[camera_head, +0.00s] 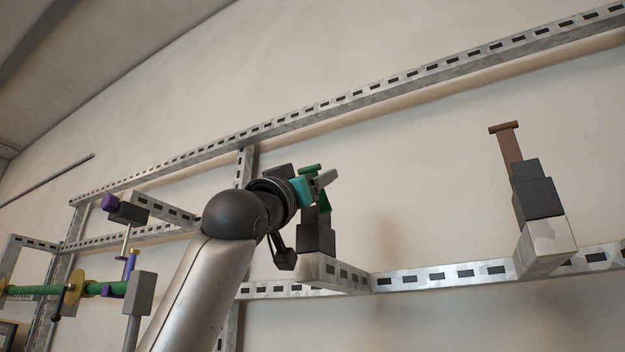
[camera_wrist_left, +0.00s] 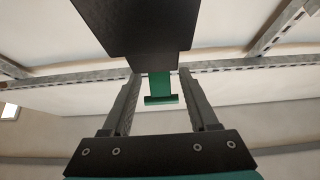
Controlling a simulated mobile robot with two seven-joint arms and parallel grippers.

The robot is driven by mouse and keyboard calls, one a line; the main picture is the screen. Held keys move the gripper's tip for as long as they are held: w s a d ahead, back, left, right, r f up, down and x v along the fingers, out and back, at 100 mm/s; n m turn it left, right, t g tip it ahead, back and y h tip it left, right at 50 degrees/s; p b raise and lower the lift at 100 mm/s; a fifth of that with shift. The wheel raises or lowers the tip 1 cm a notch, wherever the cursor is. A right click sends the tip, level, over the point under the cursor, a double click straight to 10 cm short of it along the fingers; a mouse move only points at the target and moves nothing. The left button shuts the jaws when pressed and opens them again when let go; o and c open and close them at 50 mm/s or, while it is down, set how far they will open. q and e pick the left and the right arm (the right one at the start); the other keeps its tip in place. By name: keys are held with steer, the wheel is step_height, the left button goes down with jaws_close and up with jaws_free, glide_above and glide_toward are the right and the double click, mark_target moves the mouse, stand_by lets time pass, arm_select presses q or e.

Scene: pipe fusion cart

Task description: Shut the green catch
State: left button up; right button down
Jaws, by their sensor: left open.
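The green catch (camera_head: 310,167) has a T-shaped handle standing up from a dark block (camera_head: 316,234) on a perforated metal bracket. My left gripper (camera_head: 325,181) is at the handle and covers part of its stem in the head view. In the left wrist view the green handle (camera_wrist_left: 160,88) shows between the two open fingers of my left gripper (camera_wrist_left: 160,78), with a gap on each side. The dark block (camera_wrist_left: 140,25) fills the top of that view. I cannot tell whether the fingers touch the handle from behind. My right gripper is not in view.
A brown catch (camera_head: 511,143) stands on another bracket at the right. Perforated metal rails (camera_head: 440,278) run along the wall. At the left are a purple-ended catch (camera_head: 126,211) and a green pipe (camera_head: 35,290) with yellow discs. The wall area between the green and brown catches is open.

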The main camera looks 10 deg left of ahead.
arm_select(q)
steer(key=b+v, duration=0.7)
steer(key=v, duration=0.8)
steer(key=shift+s, duration=0.15)
